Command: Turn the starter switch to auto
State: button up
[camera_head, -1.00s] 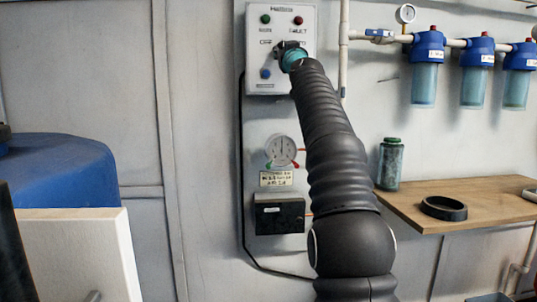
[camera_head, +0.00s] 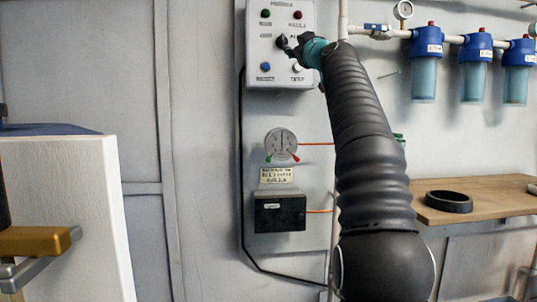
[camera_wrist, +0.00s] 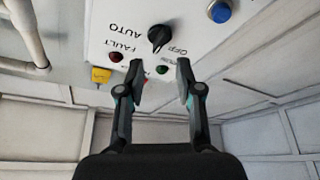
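The starter switch is a black rotary knob (camera_wrist: 158,38) on a light control panel (camera_head: 258,77). In the wrist view the panel appears turned over, with AUTO and OFF lettering on either side of the knob. I cannot tell for sure which label the knob points to. My gripper (camera_wrist: 158,72) is open, one finger on each side of an empty gap, with the knob beyond the fingertips and apart from them. In the head view my gripper (camera_head: 288,43) is in front of the panel by the knob, partly hiding it.
The panel carries a blue button (camera_wrist: 220,11), a red FAULT lamp (camera_wrist: 115,57) and a green lamp (camera_wrist: 162,70). Blue filters (camera_head: 426,43) hang right. A white board (camera_head: 75,200) stands near left.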

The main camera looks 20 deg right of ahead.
jog(key=b+v, duration=0.4)
jog(key=v, duration=0.2)
jog(key=s+a+f+m+g+p, duration=0.1)
jog(key=s+a+f+g, duration=0.1)
jog(key=a+f, duration=0.2)
jog(key=s+a+f+m+g+y+p, duration=0.1)
jog(key=s+a+f+g+p, duration=0.1)
jog(key=f, duration=0.7)
jog(key=s+a+f+m+g+p, duration=0.1)
jog(key=s+a+f+g, duration=0.2)
jog(key=a+f, duration=0.3)
jog(key=shift+s+f+y, duration=0.25)
jog(key=shift+f+y, duration=0.05)
jog(key=shift+f, duration=0.45)
